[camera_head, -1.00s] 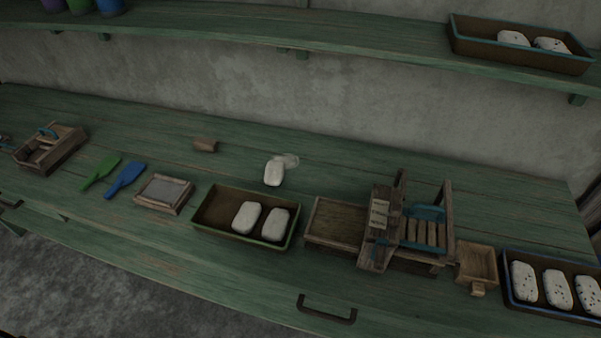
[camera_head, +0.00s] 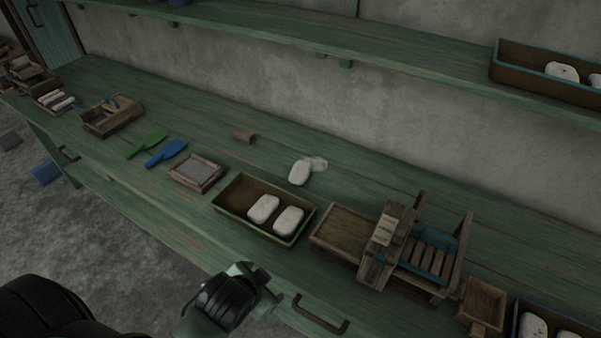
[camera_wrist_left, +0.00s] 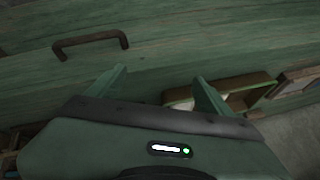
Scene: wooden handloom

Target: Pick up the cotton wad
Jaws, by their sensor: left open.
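A white cotton wad (camera_head: 299,172) lies on the green bench behind the tray, with a thin, pale fluffy patch (camera_head: 319,163) beside it. Two more white wads (camera_head: 264,209) (camera_head: 288,221) lie in the green-rimmed tray (camera_head: 229,184). My left gripper (camera_head: 262,276) is low at the bench's front edge, in front of the tray and apart from all the wads. In the left wrist view its two fingers (camera_wrist_left: 157,86) are spread with nothing between them. My right gripper is not in view.
A wooden frame with slats (camera_head: 427,259) and a shallow wooden box (camera_head: 343,229) stand right of the tray. A mesh frame (camera_head: 196,172) and blue and green paddles (camera_head: 166,153) (camera_head: 147,144) lie left. A drawer handle (camera_head: 320,315) juts from the front. Bench behind the wad is clear.

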